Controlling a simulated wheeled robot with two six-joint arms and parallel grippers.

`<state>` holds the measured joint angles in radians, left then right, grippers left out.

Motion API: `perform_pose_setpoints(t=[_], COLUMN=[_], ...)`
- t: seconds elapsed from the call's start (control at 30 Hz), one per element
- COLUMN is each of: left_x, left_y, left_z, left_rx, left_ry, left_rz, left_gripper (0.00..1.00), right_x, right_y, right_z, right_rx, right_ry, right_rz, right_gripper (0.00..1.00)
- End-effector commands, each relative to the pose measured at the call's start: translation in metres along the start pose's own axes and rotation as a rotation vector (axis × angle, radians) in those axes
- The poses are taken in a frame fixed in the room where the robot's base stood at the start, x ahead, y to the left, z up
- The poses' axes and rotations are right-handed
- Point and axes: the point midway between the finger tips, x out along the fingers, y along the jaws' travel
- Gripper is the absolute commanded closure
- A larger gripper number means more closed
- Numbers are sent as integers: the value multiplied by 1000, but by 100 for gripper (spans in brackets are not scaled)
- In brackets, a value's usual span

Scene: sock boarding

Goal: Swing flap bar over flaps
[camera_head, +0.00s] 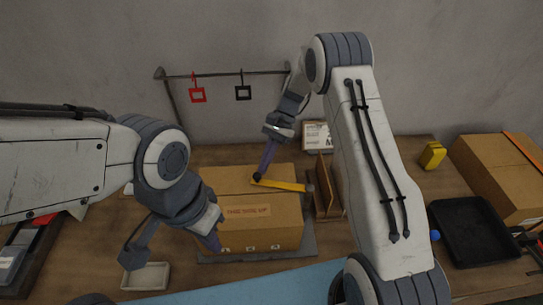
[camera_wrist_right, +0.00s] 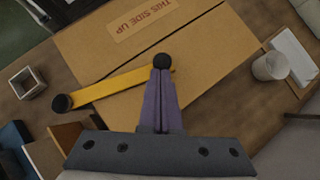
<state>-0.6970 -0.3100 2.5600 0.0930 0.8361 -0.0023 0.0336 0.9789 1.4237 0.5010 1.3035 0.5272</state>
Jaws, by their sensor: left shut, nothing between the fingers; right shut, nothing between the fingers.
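The cardboard box (camera_head: 225,185) sits on the table with its top flaps lying flat; it also shows in the right wrist view (camera_wrist_right: 215,45). The yellow flap bar (camera_head: 285,185) lies across part of the box top, from a dark round end at the box's right side to a black knob (camera_wrist_right: 163,60). In the right wrist view the bar (camera_wrist_right: 115,84) runs left from that knob. My right gripper (camera_head: 265,163) is shut and empty, its tips at the knob; contact is unclear. My left gripper (camera_head: 213,241) is shut and empty by the box's front left.
A brown wooden holder (camera_head: 325,185) stands right of the box. A black tray (camera_head: 475,230), another box (camera_head: 497,178) and a yellow object (camera_head: 432,155) are farther right. A pale dish (camera_head: 146,276) lies front left. Behind, a rack (camera_head: 220,74) holds red and black frames.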

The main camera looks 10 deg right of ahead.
Motion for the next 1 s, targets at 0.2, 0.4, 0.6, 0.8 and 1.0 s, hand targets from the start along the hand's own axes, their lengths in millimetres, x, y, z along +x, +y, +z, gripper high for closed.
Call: perform_pose_setpoints(t=[0.2, 0.4, 0.6, 0.8, 1.0], left_x=[0, 1, 1, 1, 1], left_y=[0, 0, 0, 0, 0], left_z=[0, 0, 0, 0, 0], left_rx=[0, 0, 0, 0, 0], left_ry=[0, 0, 0, 0, 0], left_rz=[0, 0, 0, 0, 0], left_gripper=[100, 100, 100, 100, 100], right_x=[13, 20, 23, 24, 25], right_y=[6, 11, 14, 14, 15], right_z=[16, 24, 28, 29, 29], right_rx=[-114, -178, -207, -214, -213], right_ry=[0, 0, 0, -2, -4], right_rz=[96, 150, 174, 181, 182], right_gripper=[100, 100, 100, 100, 100])
